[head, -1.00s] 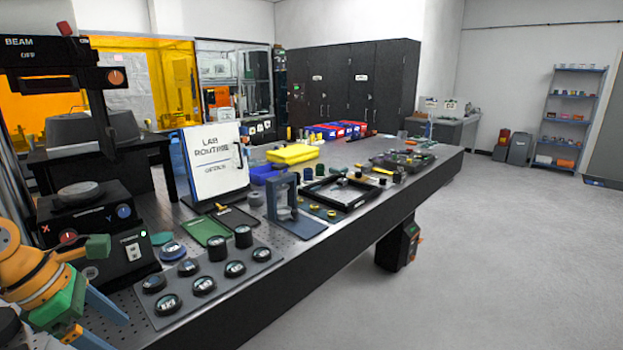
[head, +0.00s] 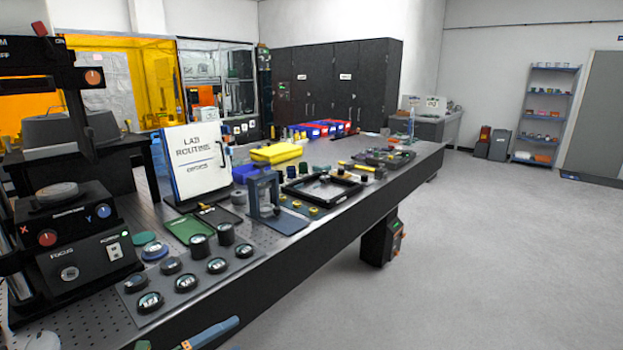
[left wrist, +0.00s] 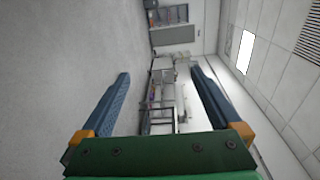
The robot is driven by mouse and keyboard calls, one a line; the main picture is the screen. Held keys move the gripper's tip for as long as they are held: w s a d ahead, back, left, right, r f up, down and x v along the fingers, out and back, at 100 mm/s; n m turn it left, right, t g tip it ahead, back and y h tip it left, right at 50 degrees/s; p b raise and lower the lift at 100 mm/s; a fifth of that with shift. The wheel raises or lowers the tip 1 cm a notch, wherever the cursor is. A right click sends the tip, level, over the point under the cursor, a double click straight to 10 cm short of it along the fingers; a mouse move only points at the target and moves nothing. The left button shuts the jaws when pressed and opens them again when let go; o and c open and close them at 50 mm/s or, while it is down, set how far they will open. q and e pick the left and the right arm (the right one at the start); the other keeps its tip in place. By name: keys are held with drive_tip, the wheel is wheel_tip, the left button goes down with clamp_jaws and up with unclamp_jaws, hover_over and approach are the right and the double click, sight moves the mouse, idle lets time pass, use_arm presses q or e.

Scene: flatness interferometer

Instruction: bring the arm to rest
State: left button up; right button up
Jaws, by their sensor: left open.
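My left gripper (head: 213,332) shows only in part at the bottom edge of the head view, as one blue finger with a bit of orange, in front of the optics table's near edge. In the left wrist view my left gripper (left wrist: 160,75) is open, its two blue fingers wide apart with nothing between them. Beyond them the wrist camera looks sideways across the room. The rest of the left arm is mostly out of the head view. My right gripper is in neither view.
The table (head: 290,240) carries a grey mat (head: 183,283) with several round optics, a black instrument (head: 85,245) at left, a green tray (head: 189,229), a blue stand (head: 264,194), a black-framed tray (head: 321,190) and a white sign (head: 197,162). The floor (head: 480,270) at right is clear.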

use_arm(q)
drive_tip(key=s+a+f+n+y, duration=0.3)
drive_tip(key=s+f+n+y, duration=0.2)
drive_tip(key=f+n, duration=0.5)
drive_tip(key=s+a+f+n+y, duration=0.2)
drive_tip(key=s+f+n+y, duration=0.35)
drive_tip(key=f, duration=0.85)
drive_tip(key=s+d+f+n+g, duration=0.1)
drive_tip(key=s+f+n+g, duration=0.2)
drive_tip(key=s, duration=0.7)
drive_tip(key=s+d+f+n+g+y, duration=0.1)
drive_tip(key=s+f+n+g, duration=0.2)
drive_tip(key=s+f, duration=0.3)
drive_tip(key=s+d+f+n+g+y, duration=0.1)
drive_tip(key=s+f+n+g, duration=0.2)
drive_tip(key=s, duration=1.2)
wheel_tip(320, 180, down, 2)
drive_tip(key=shift+s+d+f+n+g, duration=0.15)
drive_tip(key=shift+s+f+n+g, duration=0.2)
drive_tip(key=shift+g, duration=0.85)
drive_tip(key=shift+r, duration=0.1)
